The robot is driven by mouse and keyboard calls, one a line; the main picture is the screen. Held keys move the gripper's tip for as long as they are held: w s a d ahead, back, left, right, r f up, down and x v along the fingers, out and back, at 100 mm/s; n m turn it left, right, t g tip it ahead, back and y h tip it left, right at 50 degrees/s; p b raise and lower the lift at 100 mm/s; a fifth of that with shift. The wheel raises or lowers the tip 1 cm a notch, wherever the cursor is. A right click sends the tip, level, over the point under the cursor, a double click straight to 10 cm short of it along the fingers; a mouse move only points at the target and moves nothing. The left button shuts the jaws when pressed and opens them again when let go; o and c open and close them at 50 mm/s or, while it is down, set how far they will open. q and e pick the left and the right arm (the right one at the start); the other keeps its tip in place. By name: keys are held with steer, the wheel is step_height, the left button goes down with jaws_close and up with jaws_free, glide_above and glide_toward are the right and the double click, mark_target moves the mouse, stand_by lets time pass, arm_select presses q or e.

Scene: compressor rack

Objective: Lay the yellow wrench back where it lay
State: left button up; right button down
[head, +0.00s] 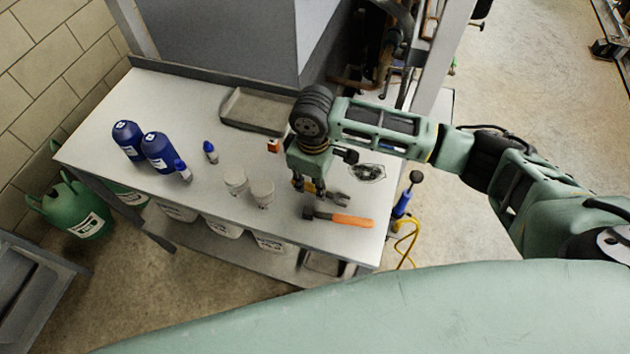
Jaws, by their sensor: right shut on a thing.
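My right gripper (308,190) points down over the front right part of the white bench and is shut. It is shut on the yellow wrench (340,199), which is mostly hidden by the fingers. A grey forked end shows to the right of the fingers, and small yellow patches show at them. I cannot tell whether the wrench touches the bench top. My left gripper is not in view.
A hammer (340,218) with an orange handle lies just in front of the gripper. Two pale cups (262,192) stand to its left. Blue bottles (158,152) stand farther left. A grey tray (255,112) lies behind. A dark-outlined patch (368,173) lies to the right.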

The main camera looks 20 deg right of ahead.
mark_target(292, 179)
steer(key=shift+w+a+r, duration=0.1)
steer(key=shift+w+a, duration=0.8)
steer(key=shift+a, duration=0.2)
steer(key=shift+w+a, duration=0.9)
steer(key=shift+a, duration=0.15)
steer(key=shift+w+a, duration=0.1)
steer(key=c, duration=1.6)
jaws_free()
steer(key=shift+o, duration=0.2)
step_height(292, 179, up, 12)
